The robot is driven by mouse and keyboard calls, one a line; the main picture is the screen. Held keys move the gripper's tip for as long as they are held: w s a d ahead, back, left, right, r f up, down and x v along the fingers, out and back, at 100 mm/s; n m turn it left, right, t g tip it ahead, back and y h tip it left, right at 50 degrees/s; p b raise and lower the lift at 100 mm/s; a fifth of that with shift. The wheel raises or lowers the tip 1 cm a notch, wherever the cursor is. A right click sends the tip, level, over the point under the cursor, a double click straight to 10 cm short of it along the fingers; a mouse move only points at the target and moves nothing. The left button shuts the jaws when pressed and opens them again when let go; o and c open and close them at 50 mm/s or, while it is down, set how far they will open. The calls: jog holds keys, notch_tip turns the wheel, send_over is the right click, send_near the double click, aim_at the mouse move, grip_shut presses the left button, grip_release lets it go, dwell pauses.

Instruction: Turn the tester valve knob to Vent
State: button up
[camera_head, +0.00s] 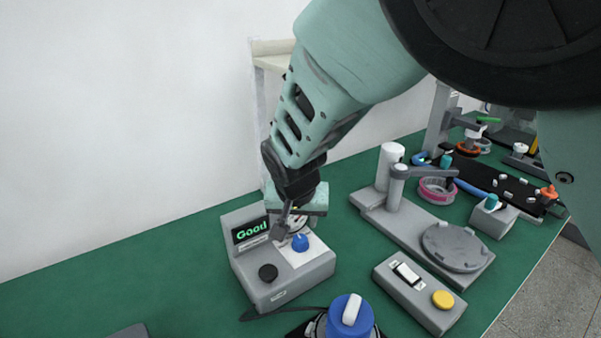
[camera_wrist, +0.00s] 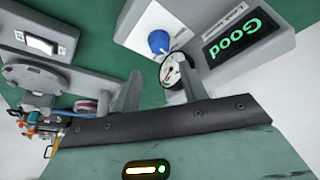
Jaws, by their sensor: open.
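The tester (camera_head: 283,290) is a grey box with a sloped front on the green bench, its display (camera_head: 251,230) reading "Good" in green. A blue knob (camera_head: 300,242) sits on its white panel, and it also shows in the wrist view (camera_wrist: 158,42). I cannot read the panel marks or tell which setting the knob points to. A round gauge (camera_wrist: 174,71) shows beside the right finger in the wrist view, partly hidden. My gripper (camera_wrist: 153,76) is open and empty, close to the blue knob, with its fingers short of it. A black knob (camera_head: 268,272) is on the tester's lower left.
A grey box with a white rocker switch and yellow button (camera_head: 443,299) stands to the right. Behind it is a fixture with a round plate (camera_head: 455,245). A blue-capped object (camera_head: 350,317) and a black cable (camera_head: 285,312) lie in front of the tester.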

aim_at(300, 239)
jog(key=p+x, duration=0.1)
jog(key=x, duration=0.8)
jog(key=shift+w+f, duration=0.1)
jog(key=shift+f, duration=0.3)
jog(key=c, duration=0.7)
